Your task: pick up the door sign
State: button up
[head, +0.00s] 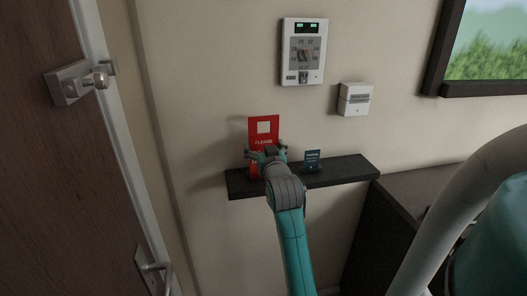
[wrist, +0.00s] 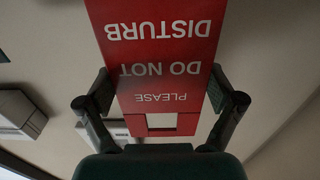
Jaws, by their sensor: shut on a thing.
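The red door sign (head: 263,128) reads "PLEASE DO NOT DISTURB" and has a pale square near its top. It stands upright at the left part of the dark wall shelf (head: 340,172). My gripper (head: 265,154) is in front of it with a finger at each side edge. In the wrist view the sign (wrist: 160,45) appears upside down between the two fingers of my gripper (wrist: 160,92), which is shut on it. The sign's lower part is hidden behind my gripper in the head view.
A thermostat (head: 303,51) and a white box (head: 354,99) are on the wall above. A door (head: 60,170) is at left, and a dark cabinet (head: 420,190) at right.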

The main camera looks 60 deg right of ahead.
notch_tip(320, 180, up, 10)
dwell(0.7)
jog(key=shift+r, duration=0.1)
dwell(0.5)
